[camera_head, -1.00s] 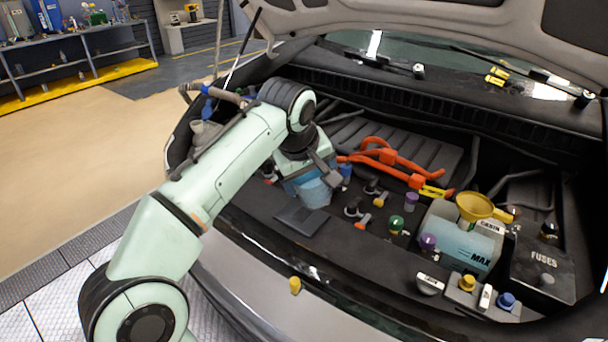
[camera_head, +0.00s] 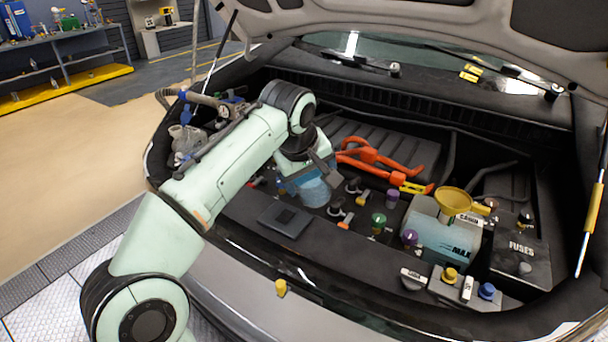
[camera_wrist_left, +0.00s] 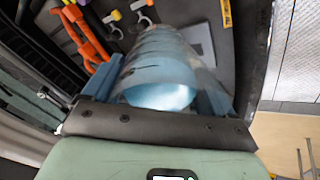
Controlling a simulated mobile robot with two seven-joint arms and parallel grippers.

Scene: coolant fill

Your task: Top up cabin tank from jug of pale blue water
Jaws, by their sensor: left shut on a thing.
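My left gripper (camera_wrist_left: 160,90) is shut on the jug of pale blue water (camera_wrist_left: 162,75), with one blue finger on each side of it in the left wrist view. In the head view the jug (camera_head: 316,188) shows below my left wrist, over the engine bay, partly hidden by the gripper. The cabin tank (camera_head: 437,238) is a pale blue box marked CABIN and MAX at the right of the bay. A yellow funnel (camera_head: 453,201) stands on its top. The jug is well to the left of the tank. My right gripper is not in view.
Orange cables (camera_head: 372,158) and several coloured caps lie between jug and tank. A box marked FUSES (camera_head: 520,259) stands right of the tank. A flat dark pad (camera_head: 286,220) lies on the front ledge. The raised hood (camera_head: 420,22) hangs above, and a prop rod (camera_head: 590,225) stands at the right.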

